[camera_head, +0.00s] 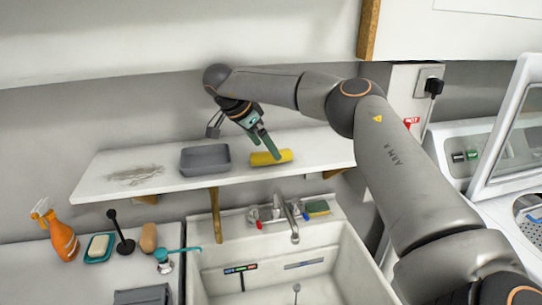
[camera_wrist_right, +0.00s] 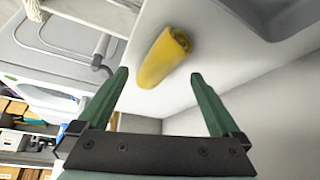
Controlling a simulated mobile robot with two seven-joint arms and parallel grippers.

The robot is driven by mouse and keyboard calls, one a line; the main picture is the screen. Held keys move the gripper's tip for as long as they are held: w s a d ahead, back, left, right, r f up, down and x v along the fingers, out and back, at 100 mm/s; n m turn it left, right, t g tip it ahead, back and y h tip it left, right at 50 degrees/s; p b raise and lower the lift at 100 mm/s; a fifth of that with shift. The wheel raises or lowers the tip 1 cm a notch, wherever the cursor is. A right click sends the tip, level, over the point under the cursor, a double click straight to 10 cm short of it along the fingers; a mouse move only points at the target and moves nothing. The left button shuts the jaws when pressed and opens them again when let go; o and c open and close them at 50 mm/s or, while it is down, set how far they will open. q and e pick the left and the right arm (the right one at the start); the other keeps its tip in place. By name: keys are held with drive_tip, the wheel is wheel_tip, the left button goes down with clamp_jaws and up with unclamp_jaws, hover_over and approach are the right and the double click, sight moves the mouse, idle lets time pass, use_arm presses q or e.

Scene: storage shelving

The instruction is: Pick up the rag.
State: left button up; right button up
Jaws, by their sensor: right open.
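The rag is a rolled yellow cloth (camera_head: 271,158) lying on the white wall shelf (camera_head: 98,187), right of a grey tray. In the right wrist view the yellow rag (camera_wrist_right: 164,57) lies beyond the fingertips, between their lines. My right gripper (camera_head: 268,145) is over the rag in the head view, with its green fingers pointing down at it. In the right wrist view the right gripper (camera_wrist_right: 159,75) is open, with nothing between its fingers. Whether a fingertip touches the rag, I cannot tell. My left gripper is not in view.
A grey tray (camera_head: 205,160) stands left of the rag, and a dirt smear marks the shelf's left part. Below are a sink (camera_head: 290,265) with a faucet (camera_head: 284,213), a sponge (camera_head: 317,208) and an orange spray bottle (camera_head: 58,235). A white cabinet overhangs the shelf.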

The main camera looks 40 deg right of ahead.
sight(271, 156)
drive_tip(key=shift+x, duration=1.6)
drive_tip(key=shift+s+r, duration=0.1)
drive_tip(key=shift+c, duration=0.2)
drive_tip(key=c, duration=1.4)
